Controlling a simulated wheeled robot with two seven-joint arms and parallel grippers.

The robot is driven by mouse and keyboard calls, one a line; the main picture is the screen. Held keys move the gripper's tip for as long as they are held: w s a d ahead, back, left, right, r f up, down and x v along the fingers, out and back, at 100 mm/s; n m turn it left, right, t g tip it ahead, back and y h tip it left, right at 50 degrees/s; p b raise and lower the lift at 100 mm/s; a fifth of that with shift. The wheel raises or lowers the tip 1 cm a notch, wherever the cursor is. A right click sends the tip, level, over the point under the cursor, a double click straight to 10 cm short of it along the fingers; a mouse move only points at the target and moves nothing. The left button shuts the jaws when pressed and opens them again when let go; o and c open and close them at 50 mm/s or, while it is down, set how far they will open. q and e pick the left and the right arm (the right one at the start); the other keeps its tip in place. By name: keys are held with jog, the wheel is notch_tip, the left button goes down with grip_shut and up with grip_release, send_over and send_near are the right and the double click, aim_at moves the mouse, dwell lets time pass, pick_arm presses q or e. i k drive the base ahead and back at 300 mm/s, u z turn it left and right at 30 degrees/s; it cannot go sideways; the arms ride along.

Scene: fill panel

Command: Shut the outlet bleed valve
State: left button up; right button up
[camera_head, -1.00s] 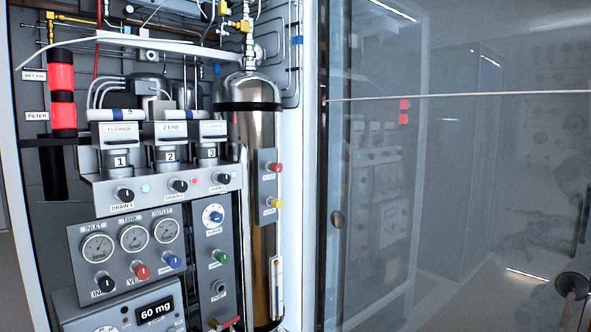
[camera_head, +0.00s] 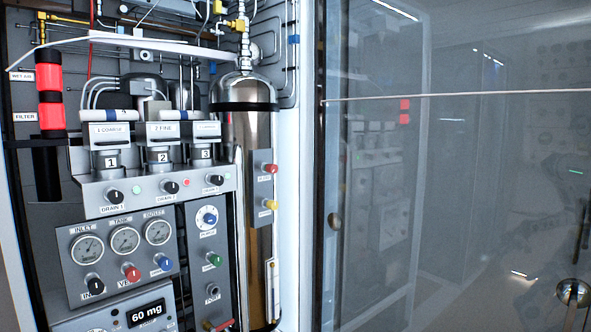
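No valve is legibly marked as the outlet bleed valve. The gauge panel (camera_head: 113,225) has three round gauges labelled inlet, tank and outlet. Below them are a black knob (camera_head: 93,284), a red knob (camera_head: 132,273) and a blue knob (camera_head: 162,262); the blue one sits under the outlet gauge (camera_head: 158,231). A red knob (camera_head: 269,169) and a yellow knob (camera_head: 270,204) are on a plate in front of the steel cylinder (camera_head: 258,132). Their small labels are too blurred to read. Neither of my grippers is in view.
Three drain knobs (camera_head: 170,187) sit under numbered filters. A glass door (camera_head: 450,200) fills the right side; a round metallic part (camera_head: 574,292), unclear what, shows at lower right.

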aim_at(272, 169)
jog(key=u, duration=0.8)
jog(key=i, duration=1.15)
jog(key=z, duration=0.15)
